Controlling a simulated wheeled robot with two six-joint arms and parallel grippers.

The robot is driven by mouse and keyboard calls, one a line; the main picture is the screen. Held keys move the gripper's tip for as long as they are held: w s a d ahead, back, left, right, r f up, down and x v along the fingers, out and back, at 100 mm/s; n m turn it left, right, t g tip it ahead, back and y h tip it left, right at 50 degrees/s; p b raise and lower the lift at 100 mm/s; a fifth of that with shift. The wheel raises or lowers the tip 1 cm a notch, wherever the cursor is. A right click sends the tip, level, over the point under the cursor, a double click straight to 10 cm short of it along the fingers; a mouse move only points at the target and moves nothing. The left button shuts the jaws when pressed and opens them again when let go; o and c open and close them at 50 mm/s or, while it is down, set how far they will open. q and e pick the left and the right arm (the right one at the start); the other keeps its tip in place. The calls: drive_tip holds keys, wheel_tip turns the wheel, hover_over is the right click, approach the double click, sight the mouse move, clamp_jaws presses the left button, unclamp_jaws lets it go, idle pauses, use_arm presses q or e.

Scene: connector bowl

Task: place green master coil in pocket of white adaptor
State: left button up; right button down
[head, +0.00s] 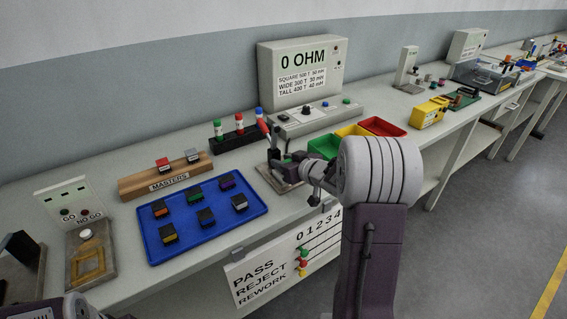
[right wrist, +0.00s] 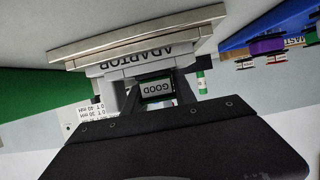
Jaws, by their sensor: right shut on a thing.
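The green master coil (right wrist: 157,90) shows in the right wrist view as a dark block with a green edge and a label reading GOOD. My right gripper (right wrist: 158,98) is shut on it, with a dark finger on each side. The white adaptor (right wrist: 112,67), lettered ADAPTOR, is just beyond the coil on a metal plate (right wrist: 140,36). I cannot tell whether the coil touches the adaptor or sits in its pocket. In the head view my right gripper (head: 287,160) is over the plate (head: 283,183), and largely hides the adaptor and coil. My left gripper is out of view.
The wooden MASTERS rack (head: 150,186) holds a red and a grey coil. A blue tray (head: 178,252) with several dark coils is left of the plate. Green (head: 324,146), yellow and red bins stand behind my right arm. The 0 OHM meter (head: 303,70) is at the back.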

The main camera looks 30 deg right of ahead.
drive_tip(key=c, duration=1.3)
unclamp_jaws()
drive_tip(key=shift+f, duration=0.15)
drive_tip(key=shift+s+r, duration=0.1)
drive_tip(key=shift+r, duration=0.25)
drive_tip(key=p+v, duration=0.4)
drive_tip(key=v, duration=0.6)
drive_tip(key=shift+s+d+r, duration=0.1)
drive_tip(key=shift+s+r, duration=0.25)
drive_tip(key=shift+s, duration=0.45)
